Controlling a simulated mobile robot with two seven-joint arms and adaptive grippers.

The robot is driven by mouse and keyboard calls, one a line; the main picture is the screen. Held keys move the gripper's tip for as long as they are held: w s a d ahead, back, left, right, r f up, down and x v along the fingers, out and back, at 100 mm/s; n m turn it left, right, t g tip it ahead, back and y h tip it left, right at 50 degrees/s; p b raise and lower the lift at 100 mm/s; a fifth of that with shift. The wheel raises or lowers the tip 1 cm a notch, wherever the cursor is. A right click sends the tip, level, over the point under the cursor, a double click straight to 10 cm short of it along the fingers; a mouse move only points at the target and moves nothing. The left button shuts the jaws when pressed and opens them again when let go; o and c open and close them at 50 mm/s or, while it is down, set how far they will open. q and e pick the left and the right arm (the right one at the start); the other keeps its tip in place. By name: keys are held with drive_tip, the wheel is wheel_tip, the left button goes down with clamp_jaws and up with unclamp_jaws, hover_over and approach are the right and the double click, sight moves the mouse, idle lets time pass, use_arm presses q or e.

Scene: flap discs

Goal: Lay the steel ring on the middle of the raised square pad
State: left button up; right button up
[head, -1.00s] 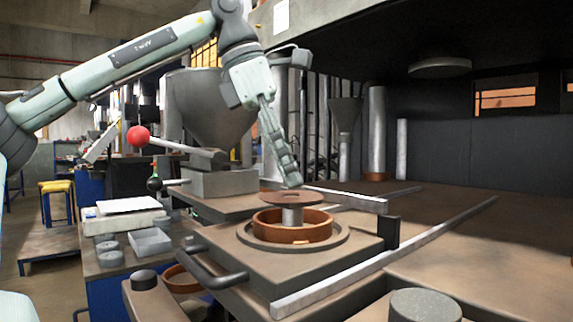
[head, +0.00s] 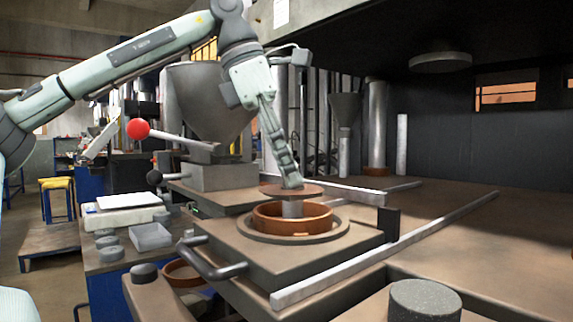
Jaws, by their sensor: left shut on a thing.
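A flat, brownish ring with a central hole, which I take for the steel ring (head: 273,190), lies level at the top of a short grey post (head: 292,208) in the middle of a round mould. My left gripper (head: 292,184) reaches down to it from above. Its fingertips are at the ring's middle and shut on it; they hide the hole and the exact grip. The raised square pad (head: 128,202) is a pale flat plate on top of a whitish box at the left, well away from my left gripper. It looks bare. My right gripper is out of view.
A reddish-brown hoop (head: 292,227) surrounds the post on a square plate with a handle. A dark press (head: 440,63) overhangs the right.

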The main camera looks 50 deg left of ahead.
use_arm(q)
drive_tip(key=o, duration=0.8)
drive_tip(key=v, duration=1.2)
